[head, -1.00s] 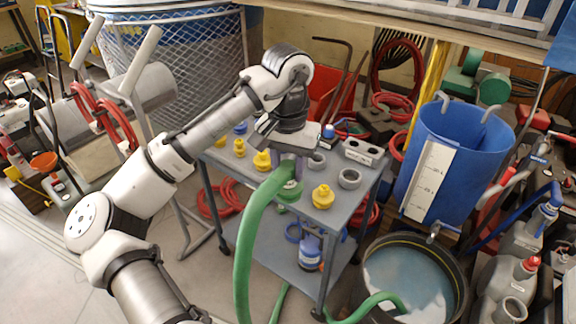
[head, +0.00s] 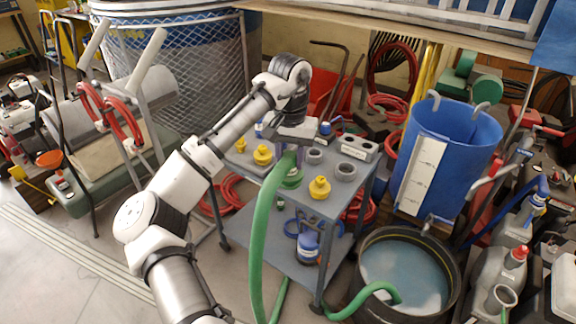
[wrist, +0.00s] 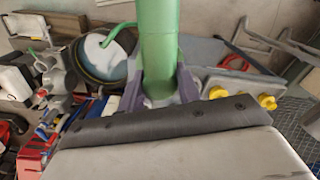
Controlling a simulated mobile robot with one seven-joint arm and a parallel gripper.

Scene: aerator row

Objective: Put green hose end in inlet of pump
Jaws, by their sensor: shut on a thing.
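My gripper (head: 289,156) is shut on the green hose (head: 262,225) near its upper end, above the grey cart (head: 335,213). The wrist view shows the green hose (wrist: 158,45) between the two purple fingers of my gripper (wrist: 160,92). The hose hangs from the gripper down past the cart's near side. A short green piece shows just under the gripper; I cannot tell if it is the hose end. A blue-bodied unit (head: 307,246) on the lower shelf may be the pump; its inlet cannot be made out.
Yellow fittings (head: 320,187), grey rings (head: 345,171) and a grey block with holes (head: 358,147) stand on the cart top. A black tub of water (head: 368,240) with a green hose in it stands to the right, below a blue tank (head: 463,140).

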